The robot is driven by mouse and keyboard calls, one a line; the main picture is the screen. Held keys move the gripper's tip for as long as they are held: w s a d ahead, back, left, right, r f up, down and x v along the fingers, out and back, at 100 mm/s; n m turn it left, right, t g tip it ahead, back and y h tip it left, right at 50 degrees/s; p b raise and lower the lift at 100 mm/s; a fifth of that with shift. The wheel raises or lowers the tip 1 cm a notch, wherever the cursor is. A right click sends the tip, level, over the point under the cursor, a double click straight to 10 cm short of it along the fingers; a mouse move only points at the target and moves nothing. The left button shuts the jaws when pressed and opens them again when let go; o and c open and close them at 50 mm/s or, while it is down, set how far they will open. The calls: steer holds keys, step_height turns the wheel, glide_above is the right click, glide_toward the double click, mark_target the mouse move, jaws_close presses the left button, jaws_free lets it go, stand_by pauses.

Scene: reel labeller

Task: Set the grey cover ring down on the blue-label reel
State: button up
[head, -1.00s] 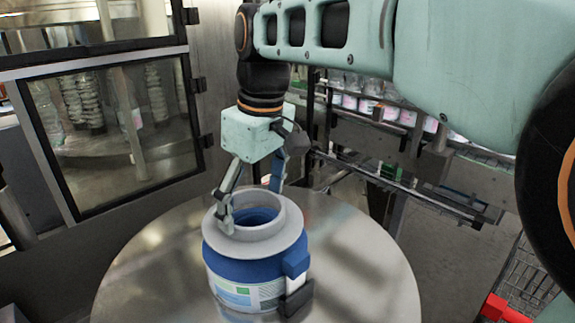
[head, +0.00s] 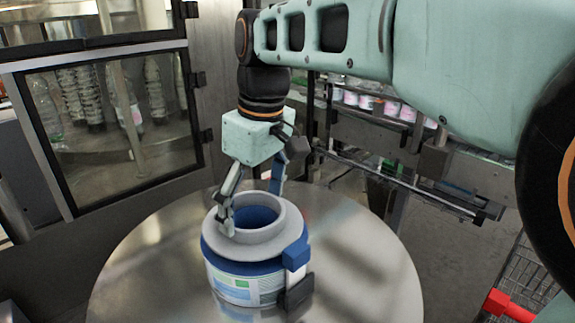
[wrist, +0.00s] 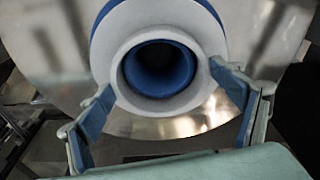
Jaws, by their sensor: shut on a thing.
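The grey cover ring (head: 268,240) has a raised collar and a wide flange, and lies level over the top of the blue-label reel (head: 238,288). My gripper (head: 252,205) is shut on the ring's collar, one finger on the near left and the other behind. In the wrist view, the fingers of my gripper (wrist: 166,95) are on either side of the grey ring (wrist: 122,85), with the reel's blue body (wrist: 103,22) beyond its edge. The ring looks very close to the reel; whether it bears fully on it I cannot tell.
The reel stands on a round metal table (head: 365,275) with bare surface around it. A blue block (head: 296,254) and a black block (head: 297,291) are at the reel's right side. A glazed machine door (head: 120,135) stands left, a conveyor (head: 415,185) behind right.

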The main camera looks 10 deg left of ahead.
steer(key=shift+f+b, duration=0.4)
steer(key=shift+f, duration=0.3)
steer(key=o, duration=1.2)
steer(key=shift+c, duration=0.2)
step_height(320, 180, up, 12)
steer(key=d, duration=0.1)
steer(key=shift+s+d, duration=0.3)
steer(key=shift+s, duration=0.1)
